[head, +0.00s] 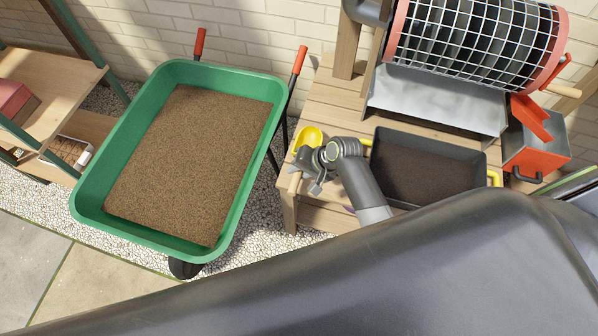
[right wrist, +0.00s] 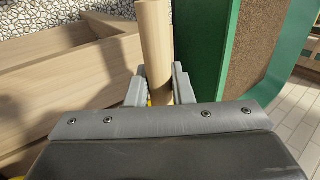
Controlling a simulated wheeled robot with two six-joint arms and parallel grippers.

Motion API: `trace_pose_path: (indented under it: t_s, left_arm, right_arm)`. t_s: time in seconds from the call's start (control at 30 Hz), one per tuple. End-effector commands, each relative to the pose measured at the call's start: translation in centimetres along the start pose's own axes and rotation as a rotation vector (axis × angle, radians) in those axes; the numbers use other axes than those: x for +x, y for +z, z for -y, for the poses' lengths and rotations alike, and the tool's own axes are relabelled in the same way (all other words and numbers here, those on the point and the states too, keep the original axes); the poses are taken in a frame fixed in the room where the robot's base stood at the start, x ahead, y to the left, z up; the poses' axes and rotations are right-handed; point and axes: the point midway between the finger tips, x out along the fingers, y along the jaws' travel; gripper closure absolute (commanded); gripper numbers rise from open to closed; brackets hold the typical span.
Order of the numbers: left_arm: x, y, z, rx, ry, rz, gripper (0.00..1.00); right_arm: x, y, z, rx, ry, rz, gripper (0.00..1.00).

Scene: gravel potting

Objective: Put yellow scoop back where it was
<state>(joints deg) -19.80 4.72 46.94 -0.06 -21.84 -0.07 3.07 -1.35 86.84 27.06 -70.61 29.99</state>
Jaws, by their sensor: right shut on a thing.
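The yellow scoop (head: 307,137) is at the left end of the wooden bench, beside the dark tray. Its wooden handle (head: 295,182) points toward the front edge of the bench. My right gripper (head: 310,175) is shut on the handle. In the right wrist view the handle (right wrist: 155,45) stands between the two fingers of my right gripper (right wrist: 160,88), and a bit of yellow shows just behind them. I cannot tell whether the scoop touches the bench top. My left gripper is not in view.
The dark tray (head: 376,160) with yellow handles holds dark soil, right of my gripper. A green wheelbarrow (head: 88,190) full of brown soil stands left of the bench (head: 318,105). A drum sieve (head: 475,40) and an orange box (head: 537,158) are at the right. My dark body part covers the foreground.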

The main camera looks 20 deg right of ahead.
Motion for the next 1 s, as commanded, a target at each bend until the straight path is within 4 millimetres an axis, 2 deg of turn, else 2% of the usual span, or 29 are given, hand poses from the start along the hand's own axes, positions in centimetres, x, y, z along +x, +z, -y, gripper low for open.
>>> trace_pose_path:
  t_s: [0.03,0.37,0.4,0.57,0.87,1.0]
  left_arm:
    - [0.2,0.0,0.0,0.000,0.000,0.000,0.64]
    - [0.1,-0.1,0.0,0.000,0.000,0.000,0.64]
    - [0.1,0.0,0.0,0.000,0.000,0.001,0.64]
    - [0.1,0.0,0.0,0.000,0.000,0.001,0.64]
    - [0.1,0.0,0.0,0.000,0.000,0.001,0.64]
    - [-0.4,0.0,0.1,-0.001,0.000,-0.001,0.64]
  right_arm:
    - [0.5,0.0,-0.3,-0.001,-0.001,0.000,1.00]
    - [0.6,-0.1,-0.4,-0.001,-0.002,-0.002,1.00]
    - [0.7,0.0,-0.4,0.000,-0.001,-0.001,0.77]
    - [0.6,0.0,-0.4,0.000,-0.001,-0.001,0.57]
    - [0.5,0.0,-0.3,-0.001,-0.001,-0.001,0.57]
    - [-0.9,-0.1,-0.2,-0.001,-0.001,-0.002,0.57]
